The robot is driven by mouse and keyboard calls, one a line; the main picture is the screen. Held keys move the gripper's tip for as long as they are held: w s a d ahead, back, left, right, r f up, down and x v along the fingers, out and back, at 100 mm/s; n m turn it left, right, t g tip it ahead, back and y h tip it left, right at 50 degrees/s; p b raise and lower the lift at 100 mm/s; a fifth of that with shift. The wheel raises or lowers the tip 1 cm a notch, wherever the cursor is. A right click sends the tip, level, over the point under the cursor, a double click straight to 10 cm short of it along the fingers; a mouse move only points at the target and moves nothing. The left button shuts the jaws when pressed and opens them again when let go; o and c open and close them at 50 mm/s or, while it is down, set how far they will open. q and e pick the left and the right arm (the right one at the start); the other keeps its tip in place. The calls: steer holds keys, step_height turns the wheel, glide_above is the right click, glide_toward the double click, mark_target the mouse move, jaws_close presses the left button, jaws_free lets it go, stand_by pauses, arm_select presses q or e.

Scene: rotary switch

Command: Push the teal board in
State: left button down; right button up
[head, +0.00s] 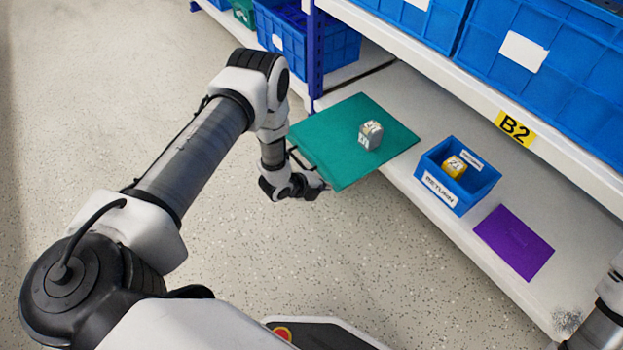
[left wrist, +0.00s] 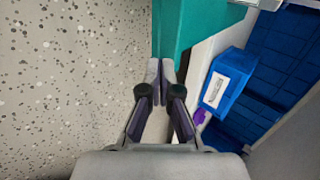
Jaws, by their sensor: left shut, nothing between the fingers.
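The teal board (head: 335,150) lies on the lower shelf and juts out past its front edge over the floor. A small grey rotary switch (head: 370,142) stands on it. My left gripper (head: 322,184) is shut and empty at the board's near, overhanging edge. In the left wrist view the closed fingertips (left wrist: 161,68) meet or nearly meet the edge of the teal board (left wrist: 182,28); I cannot tell if they touch. Of my right arm only a part shows at the lower right of the head view; its gripper is out of view.
A blue RETURN bin (head: 474,196) holding a yellow switch (head: 455,166) stands on the shelf right of the board. The upper shelf, labelled B2 (head: 515,128), carries large blue crates (head: 560,80). A blue post (head: 315,50) stands behind the board.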

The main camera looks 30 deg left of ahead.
arm_select(q)
steer(key=shift+w+d, duration=0.25)
steer(key=shift+w, duration=0.25)
arm_select(e)
steer(key=shift+f, duration=0.25)
